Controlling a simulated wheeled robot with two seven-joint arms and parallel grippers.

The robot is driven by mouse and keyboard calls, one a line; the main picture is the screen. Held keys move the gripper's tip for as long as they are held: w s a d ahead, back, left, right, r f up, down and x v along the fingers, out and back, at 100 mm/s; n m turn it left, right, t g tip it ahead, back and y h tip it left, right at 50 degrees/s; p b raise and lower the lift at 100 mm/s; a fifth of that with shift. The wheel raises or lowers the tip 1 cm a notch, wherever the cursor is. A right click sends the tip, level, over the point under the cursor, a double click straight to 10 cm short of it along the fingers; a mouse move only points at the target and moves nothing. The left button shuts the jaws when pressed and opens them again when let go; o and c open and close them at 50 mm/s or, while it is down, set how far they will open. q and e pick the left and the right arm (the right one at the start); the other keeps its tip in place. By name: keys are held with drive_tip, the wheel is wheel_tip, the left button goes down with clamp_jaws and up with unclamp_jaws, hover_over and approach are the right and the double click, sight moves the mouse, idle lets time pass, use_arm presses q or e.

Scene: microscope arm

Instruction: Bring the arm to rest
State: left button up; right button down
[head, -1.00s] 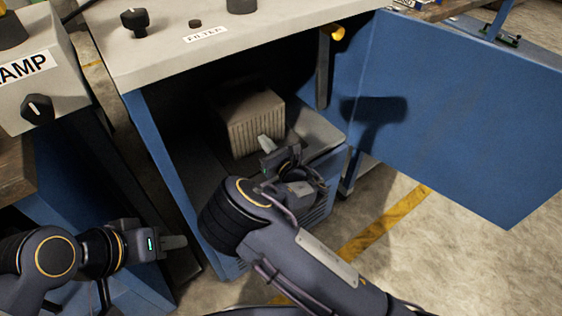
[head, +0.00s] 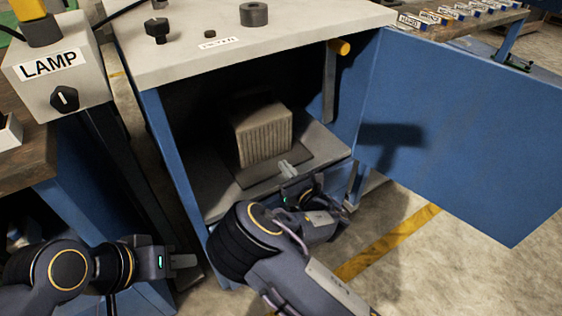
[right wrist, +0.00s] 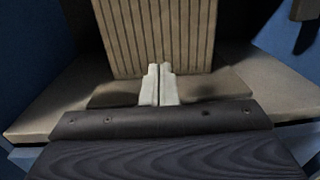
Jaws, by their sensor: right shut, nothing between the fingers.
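The task names an arm; no separate microscope arm can be made out in these views. My right gripper (head: 287,168) reaches to the front of the open blue cabinet. Its pale fingers (right wrist: 159,85) are together and empty in the right wrist view. A beige ribbed block (head: 263,135) stands inside the cabinet on a dark mat, beyond the fingertips. It fills the top of the right wrist view (right wrist: 155,35); whether the fingertips touch it is unclear there. My left gripper (head: 183,261) is at the lower left, beside the cabinet, and its finger gap is not visible.
The cabinet door (head: 460,130) stands open to the right. A yellow knob (head: 340,47) is at the cabinet's upper right edge. The white top (head: 280,25) carries dark knobs. A LAMP box (head: 55,75) is at the left. Floor shows at the lower right.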

drive_tip(key=s+d+m+g+h, duration=0.25)
drive_tip(key=d+m+h, duration=0.25)
drive_tip(key=d+m, duration=0.65)
drive_tip(key=s+d+m+g+h, duration=0.1)
drive_tip(key=s+d+m+h, duration=0.35)
drive_tip(key=d+m, duration=0.7)
drive_tip(key=s+r+m+g+y, duration=0.15)
drive_tip(key=s+r+m, duration=0.25)
drive_tip(key=s+m, duration=0.4)
drive_tip(key=s+r+m+g+y, duration=0.15)
drive_tip(key=s+r+m, duration=0.35)
drive_tip(key=s, duration=0.5)
drive_tip(key=s+r+m+g, duration=0.3)
drive_tip(key=s+r+m, duration=0.1)
drive_tip(key=s+m, duration=0.5)
wheel_tip(320, 180, up, 29)
drive_tip(key=p, duration=3)
drive_tip(key=shift+n, duration=0.3)
